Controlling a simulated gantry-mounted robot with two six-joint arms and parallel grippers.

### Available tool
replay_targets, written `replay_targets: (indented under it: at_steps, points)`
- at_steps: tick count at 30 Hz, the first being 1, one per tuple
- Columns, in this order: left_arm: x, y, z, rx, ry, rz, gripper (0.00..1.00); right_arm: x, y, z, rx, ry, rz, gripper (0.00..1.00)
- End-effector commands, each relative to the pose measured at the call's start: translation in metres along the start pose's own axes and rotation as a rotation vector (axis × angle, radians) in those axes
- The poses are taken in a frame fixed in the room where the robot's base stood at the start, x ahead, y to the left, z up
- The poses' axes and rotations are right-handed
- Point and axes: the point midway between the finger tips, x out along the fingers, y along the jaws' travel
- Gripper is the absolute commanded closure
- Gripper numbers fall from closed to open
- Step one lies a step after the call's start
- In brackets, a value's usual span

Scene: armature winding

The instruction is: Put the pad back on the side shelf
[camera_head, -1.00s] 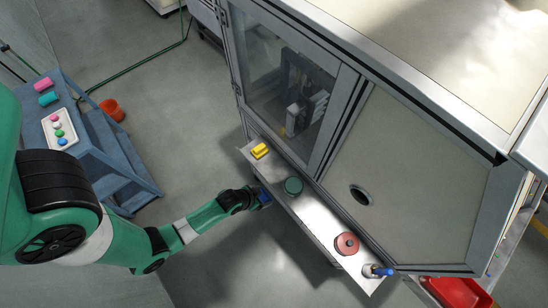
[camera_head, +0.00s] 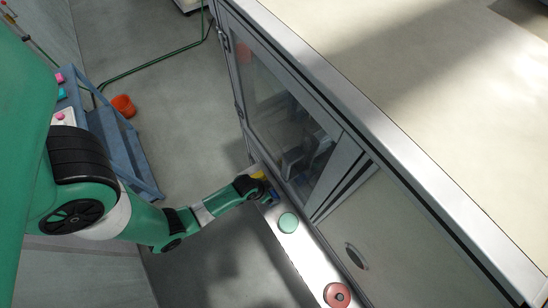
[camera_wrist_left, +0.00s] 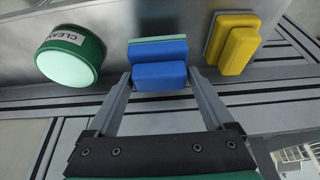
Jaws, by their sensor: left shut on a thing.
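A blue pad (camera_wrist_left: 160,70) with a thin green layer sits between the fingers of my left gripper (camera_wrist_left: 160,85) in the left wrist view. The gripper is shut on it. In the head view the left gripper (camera_head: 268,194) is at the machine's metal ledge (camera_head: 300,250), with a little of the blue pad (camera_head: 275,195) showing. The pad is between a yellow block (camera_wrist_left: 233,43) and a green round button (camera_wrist_left: 70,58) labelled CLEAN. I cannot tell whether it touches the ledge. The blue side shelf (camera_head: 128,150) is at the left, partly hidden by my arm. My right gripper is not in view.
The side shelf holds a pink piece (camera_head: 59,77), a teal piece (camera_head: 61,94) and a partly hidden white panel. A red button (camera_head: 337,295) is farther along the ledge. The glazed machine door (camera_head: 285,110) stands close beside the gripper. An orange bucket (camera_head: 123,106) is on the floor.

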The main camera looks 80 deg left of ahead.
Motion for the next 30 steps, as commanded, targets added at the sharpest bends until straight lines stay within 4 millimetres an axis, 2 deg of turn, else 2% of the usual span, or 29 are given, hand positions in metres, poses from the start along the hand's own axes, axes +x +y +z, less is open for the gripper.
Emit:
replay_targets:
  at_steps: [6,12,13,15,23,26,29,30]
  points:
    - [0.025,0.0,0.01,0.0,-0.005,0.001,0.81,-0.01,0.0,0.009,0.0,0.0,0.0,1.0]
    - [0.025,0.0,0.011,0.001,-0.004,0.0,0.8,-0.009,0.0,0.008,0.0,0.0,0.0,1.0]
    - [0.025,0.0,0.011,0.001,-0.005,0.0,0.1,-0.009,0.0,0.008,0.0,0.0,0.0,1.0]
    - [0.025,0.0,0.011,0.001,-0.005,0.0,0.0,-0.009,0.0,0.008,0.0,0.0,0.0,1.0]
    - [0.023,0.0,0.01,0.0,-0.004,0.0,0.0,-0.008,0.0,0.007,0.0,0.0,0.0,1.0]
    - [0.013,0.0,0.01,0.0,-0.004,0.0,0.0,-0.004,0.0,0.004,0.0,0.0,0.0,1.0]
    - [-0.007,0.0,0.009,0.0,-0.003,0.0,0.0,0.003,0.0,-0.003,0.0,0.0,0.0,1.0]
    - [-0.01,0.0,0.016,0.0,-0.006,0.0,0.0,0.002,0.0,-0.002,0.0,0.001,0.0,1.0]
